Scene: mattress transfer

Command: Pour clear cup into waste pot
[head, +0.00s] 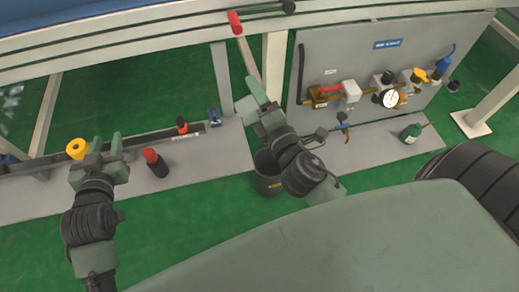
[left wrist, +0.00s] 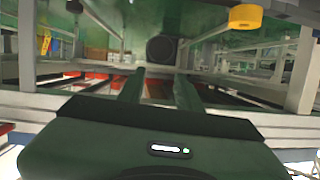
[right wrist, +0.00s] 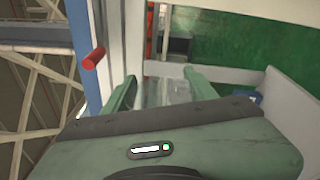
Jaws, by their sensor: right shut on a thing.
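A clear cup (right wrist: 165,92) shows faintly between the fingers of my right gripper in the right wrist view; its contents and exact tilt cannot be told. My right gripper (head: 247,93) is shut on it, raised above the grey bench. A dark pot with a small yellow label (head: 268,184), apparently the waste pot, stands on the floor side of the bench gap, below my right gripper and wrist, which partly hide it. My left gripper (head: 108,145) is open and empty; its fingers (left wrist: 158,88) stand apart in the left wrist view.
A yellow ring-like part (head: 76,149) is beside my left gripper. A red-capped black bottle (head: 157,164) stands on the left bench. A grey panel with a gauge (head: 390,98) and valves, and a green bottle (head: 411,133), are at right. A red-ended bar (head: 235,22) is at the top.

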